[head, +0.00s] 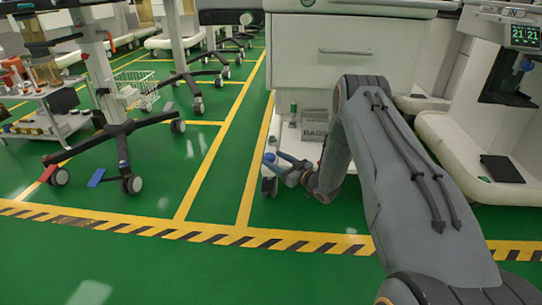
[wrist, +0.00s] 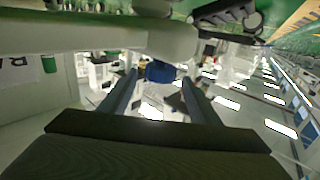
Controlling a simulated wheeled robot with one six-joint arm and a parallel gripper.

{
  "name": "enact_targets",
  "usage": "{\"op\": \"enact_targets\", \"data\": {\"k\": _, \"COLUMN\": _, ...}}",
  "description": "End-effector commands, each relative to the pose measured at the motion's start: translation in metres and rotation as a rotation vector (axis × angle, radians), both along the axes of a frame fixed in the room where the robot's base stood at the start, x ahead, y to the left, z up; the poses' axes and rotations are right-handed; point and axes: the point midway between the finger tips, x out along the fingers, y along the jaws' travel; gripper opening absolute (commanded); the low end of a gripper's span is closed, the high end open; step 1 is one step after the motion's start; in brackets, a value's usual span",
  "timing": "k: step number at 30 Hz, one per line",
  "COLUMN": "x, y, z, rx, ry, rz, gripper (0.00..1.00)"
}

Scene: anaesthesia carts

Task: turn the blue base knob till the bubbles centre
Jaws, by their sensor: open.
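The blue base knob (wrist: 160,71) shows in the wrist view, at the base of the white cart (head: 308,55). My gripper (wrist: 160,80) is open, with one finger on each side of the knob near the fingertips. I cannot tell whether either finger touches it. In the head view my gripper (head: 280,166) is low at the cart's front left corner, close to the floor, and the knob (head: 269,157) is a small blue patch at its fingertips. The bubbles cannot be made out in either view.
A box marked BAGS (head: 315,130) and a green-capped bottle (head: 293,112) stand on the cart's low shelf, just above my gripper. A caster (head: 269,186) is under the corner.

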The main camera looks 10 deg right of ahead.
Motion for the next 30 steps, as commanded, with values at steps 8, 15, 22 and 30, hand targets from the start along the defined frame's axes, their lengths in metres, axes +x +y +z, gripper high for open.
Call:
{"op": "enact_targets", "data": {"k": 8, "x": -0.034, "y": -0.022, "z": 0.001, "rx": 0.001, "ry": 0.003, "rz": -0.002, "gripper": 0.56}}
{"op": "enact_targets", "data": {"k": 15, "x": -0.036, "y": -0.023, "z": 0.000, "rx": 0.000, "ry": 0.001, "rz": 0.000, "gripper": 0.56}}
{"op": "enact_targets", "data": {"k": 22, "x": -0.026, "y": -0.012, "z": 0.014, "rx": -0.030, "ry": 0.021, "rz": -0.005, "gripper": 0.56}}
{"op": "enact_targets", "data": {"k": 30, "x": 0.005, "y": 0.047, "z": 0.085, "rx": -0.190, "ry": 0.160, "rz": -0.059, "gripper": 0.56}}
